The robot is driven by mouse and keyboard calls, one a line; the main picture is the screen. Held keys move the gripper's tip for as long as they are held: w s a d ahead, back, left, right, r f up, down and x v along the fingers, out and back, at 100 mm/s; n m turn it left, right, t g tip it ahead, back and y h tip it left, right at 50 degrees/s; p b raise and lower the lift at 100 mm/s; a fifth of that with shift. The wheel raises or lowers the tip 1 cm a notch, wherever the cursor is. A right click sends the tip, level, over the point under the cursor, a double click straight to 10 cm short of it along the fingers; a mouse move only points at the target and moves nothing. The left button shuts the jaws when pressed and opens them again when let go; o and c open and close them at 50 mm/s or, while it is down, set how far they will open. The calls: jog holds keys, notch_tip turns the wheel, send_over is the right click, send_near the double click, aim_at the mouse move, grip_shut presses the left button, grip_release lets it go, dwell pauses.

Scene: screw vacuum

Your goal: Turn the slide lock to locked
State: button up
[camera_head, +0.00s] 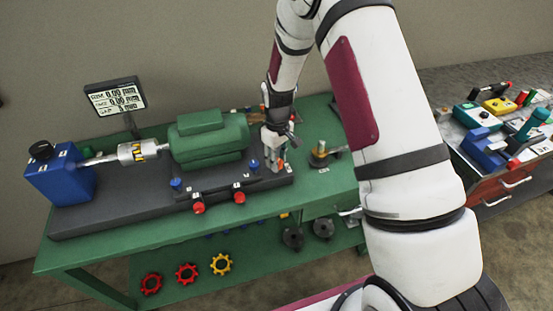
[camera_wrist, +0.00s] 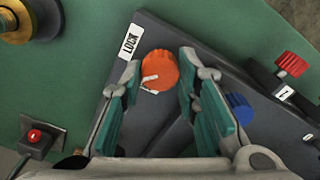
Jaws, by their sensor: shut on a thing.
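In the head view my gripper (camera_head: 273,150) points down at the right end of the plate, largely covering the knob.
A green motor (camera_head: 208,140) stands left of my gripper, with a blue box (camera_head: 60,177) and a small display (camera_head: 115,99) further left. Red knobs (camera_head: 199,207) line the front edge. A blue knob (camera_wrist: 238,108) is close to my right finger. A brass-topped post (camera_head: 319,153) stands to the right.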

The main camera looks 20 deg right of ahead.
jog(key=m+b, duration=0.1)
jog(key=m, duration=0.3)
jog(key=shift+m, duration=0.3)
jog(key=shift+m+b, duration=0.3)
jog(key=shift+m, duration=1.6)
jog(key=o, duration=1.2)
jog(key=shift+c, duration=0.2)
notch_tip(320, 180, up, 12)
